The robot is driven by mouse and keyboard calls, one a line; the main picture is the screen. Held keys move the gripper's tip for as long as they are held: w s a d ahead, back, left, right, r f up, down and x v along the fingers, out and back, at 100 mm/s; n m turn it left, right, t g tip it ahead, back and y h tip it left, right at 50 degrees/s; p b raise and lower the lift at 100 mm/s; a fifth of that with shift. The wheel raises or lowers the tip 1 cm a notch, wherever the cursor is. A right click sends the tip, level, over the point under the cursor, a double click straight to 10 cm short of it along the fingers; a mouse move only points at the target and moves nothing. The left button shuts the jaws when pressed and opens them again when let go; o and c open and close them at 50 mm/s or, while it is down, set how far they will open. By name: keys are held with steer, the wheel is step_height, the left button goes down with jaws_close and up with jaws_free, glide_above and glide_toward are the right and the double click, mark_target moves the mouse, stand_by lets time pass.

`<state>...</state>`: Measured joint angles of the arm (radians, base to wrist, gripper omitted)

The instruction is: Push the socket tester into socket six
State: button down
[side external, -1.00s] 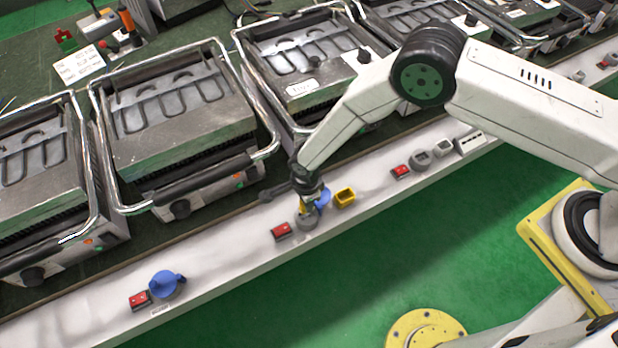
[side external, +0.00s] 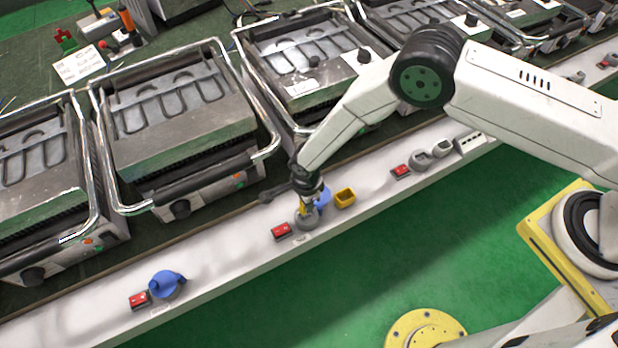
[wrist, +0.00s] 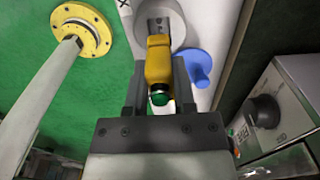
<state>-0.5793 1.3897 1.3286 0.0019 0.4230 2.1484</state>
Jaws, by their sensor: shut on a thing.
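My gripper (wrist: 158,95) is shut on the yellow socket tester (wrist: 158,62), which has a green end toward the wrist camera. In the side view my gripper (side external: 305,203) points down over the white ledge, with a sliver of yellow tester showing. The tester's far end is at the grey round socket (wrist: 155,22), which also shows in the side view (side external: 306,223). A dark part of the socket face shows past the tester. I cannot tell how deep the tester sits. The socket's blue lid (wrist: 199,65) is swung open beside it. No socket number is readable.
A red switch (side external: 282,231) and a yellow box (side external: 345,198) flank the socket on the white ledge (side external: 225,250). Another blue-lidded socket (side external: 166,284) is at lower left. Grills with chrome handles (side external: 180,130) stand behind. Green floor is open in front.

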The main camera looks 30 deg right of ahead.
steer(key=shift+f, duration=2.15)
stand_by(1.0)
steer(key=shift+c, duration=1.8)
jaws_free()
steer(key=shift+r, duration=0.15)
steer(key=shift+r, duration=3.75)
